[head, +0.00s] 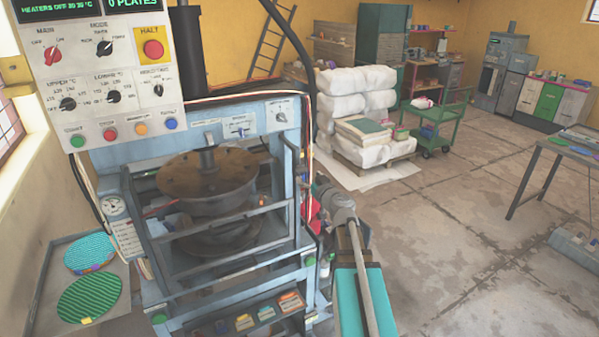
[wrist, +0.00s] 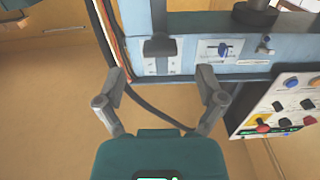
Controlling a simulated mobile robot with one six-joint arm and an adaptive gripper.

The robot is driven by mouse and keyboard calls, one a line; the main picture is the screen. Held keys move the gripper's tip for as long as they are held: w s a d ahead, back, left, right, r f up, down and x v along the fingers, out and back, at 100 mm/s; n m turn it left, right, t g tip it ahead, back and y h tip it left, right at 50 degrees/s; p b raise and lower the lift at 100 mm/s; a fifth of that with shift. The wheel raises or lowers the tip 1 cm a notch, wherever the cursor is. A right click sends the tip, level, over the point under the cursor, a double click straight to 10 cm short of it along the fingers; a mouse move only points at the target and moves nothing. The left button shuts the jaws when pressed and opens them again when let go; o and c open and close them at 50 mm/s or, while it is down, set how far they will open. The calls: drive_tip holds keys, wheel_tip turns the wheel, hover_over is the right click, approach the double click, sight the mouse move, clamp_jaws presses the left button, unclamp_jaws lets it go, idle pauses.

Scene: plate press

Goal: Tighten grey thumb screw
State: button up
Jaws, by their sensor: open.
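A dark grey knob (wrist: 160,47), which looks like the thumb screw, sits on a pale plate on the blue press beam. It lies ahead of my gripper (wrist: 159,75), roughly centred between the fingertips in the picture and apart from them. My gripper is open with nothing between its fingers. In the head view, the grey knob (head: 281,117) is at the right end of the press's upper beam. My arm rises from the bottom near the press's right side. I cannot make out the fingers there.
A blue-handled switch (wrist: 223,48) and a small grey fitting (wrist: 264,44) are beside the knob. The control panel (wrist: 288,108) is close at the right. A dark cable (wrist: 150,106) passes behind the fingers. Open floor (head: 475,220) lies right of the press.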

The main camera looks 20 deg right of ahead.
sight(302, 172)
drive_tip(key=shift+w, duration=2.5)
drive_tip(key=shift+c, duration=0.2)
drive_tip(key=c, duration=1.1)
drive_tip(key=shift+a, duration=0.3)
drive_tip(key=shift+d, duration=0.2)
